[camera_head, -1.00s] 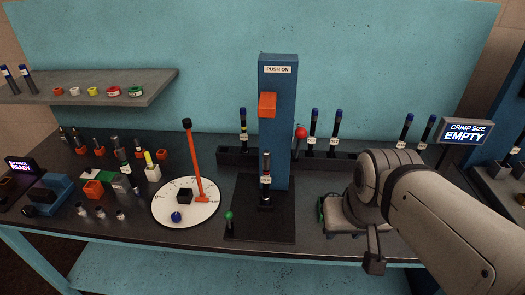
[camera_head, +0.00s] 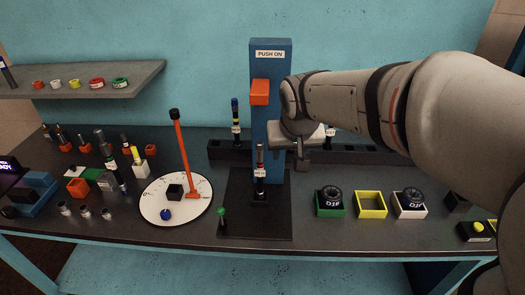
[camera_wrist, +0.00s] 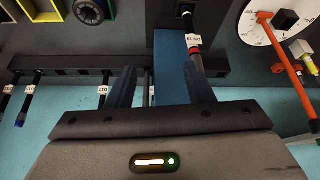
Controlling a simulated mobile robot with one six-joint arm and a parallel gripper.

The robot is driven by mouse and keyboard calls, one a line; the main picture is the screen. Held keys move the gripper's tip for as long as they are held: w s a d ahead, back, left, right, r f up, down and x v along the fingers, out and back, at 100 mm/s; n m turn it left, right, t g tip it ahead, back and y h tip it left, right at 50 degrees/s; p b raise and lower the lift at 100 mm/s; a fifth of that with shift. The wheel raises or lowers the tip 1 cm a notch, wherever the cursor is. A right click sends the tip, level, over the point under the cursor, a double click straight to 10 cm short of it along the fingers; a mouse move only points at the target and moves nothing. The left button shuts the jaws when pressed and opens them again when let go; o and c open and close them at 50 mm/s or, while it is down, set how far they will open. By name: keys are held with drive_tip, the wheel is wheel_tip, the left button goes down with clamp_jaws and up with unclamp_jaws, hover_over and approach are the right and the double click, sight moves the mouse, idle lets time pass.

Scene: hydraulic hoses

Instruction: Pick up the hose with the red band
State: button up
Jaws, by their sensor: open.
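A dark hose (camera_head: 260,165) with a white label and a red band stands upright at the foot of the blue press column (camera_head: 271,125). In the head view my wrist is just right of the column, and the fingertips are hard to make out there.
A hose rack (camera_head: 225,150) runs along the back with a yellow-banded hose (camera_head: 236,118); my arm hides part of it. A round dial with an orange lever (camera_head: 184,155) stands left. Green (camera_head: 330,211), yellow (camera_head: 370,214) and white (camera_head: 410,211) boxes line the right front.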

sight(261, 145)
drive_tip(key=shift+n+t+y, duration=0.3)
drive_tip(key=shift+t, duration=0.1)
drive_tip(key=w+a, duration=0.2)
drive_tip(key=w+a+f, duration=0.1)
drive_tip(key=w+a, duration=0.1)
drive_tip(key=w+a+f, duration=0.1)
drive_tip(key=w+a, duration=0.1)
drive_tip(key=shift+w+a+b, duration=0.2)
drive_tip(key=shift+a+b, duration=0.1)
drive_tip(key=shift+b, duration=0.1)
drive_tip(key=shift+w+a+f, duration=0.1)
drive_tip(key=shift+w+f, duration=0.05)
drive_tip(key=shift+f, duration=0.05)
drive_tip(key=p+x, duration=0.1)
drive_tip(key=x, duration=0.6)
drive_tip(key=shift+f+p, duration=0.25)
drive_tip(key=shift+p, duration=0.05)
clamp_jaws()
drive_tip(key=shift+r, duration=0.1)
